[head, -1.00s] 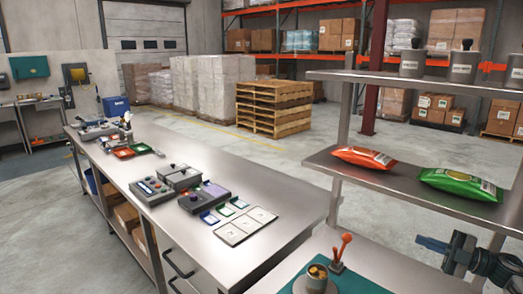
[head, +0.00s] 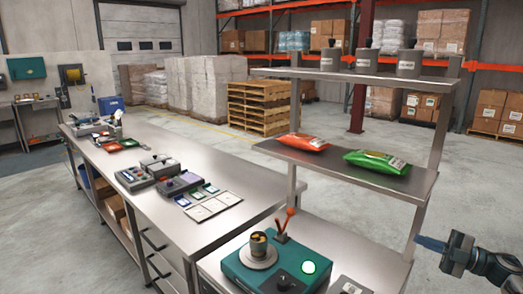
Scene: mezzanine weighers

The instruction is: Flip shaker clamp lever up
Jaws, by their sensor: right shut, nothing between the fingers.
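The shaker (head: 238,268) is a teal box on the near steel bench, at the bottom centre of the head view. A brown and grey cup (head: 259,244) stands on its round light plate (head: 258,257). An orange-red lever (head: 285,226) with a round knob rises behind the cup, tilted slightly right of upright. My left gripper is not in view.
A steel shelf (head: 330,164) over the bench holds an orange bag (head: 302,142) and a green bag (head: 377,161). Grey canisters (head: 367,60) stand on the upper shelf. The shelf post (head: 433,200) stands near my right gripper. A long workbench (head: 240,185) with instruments is at left.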

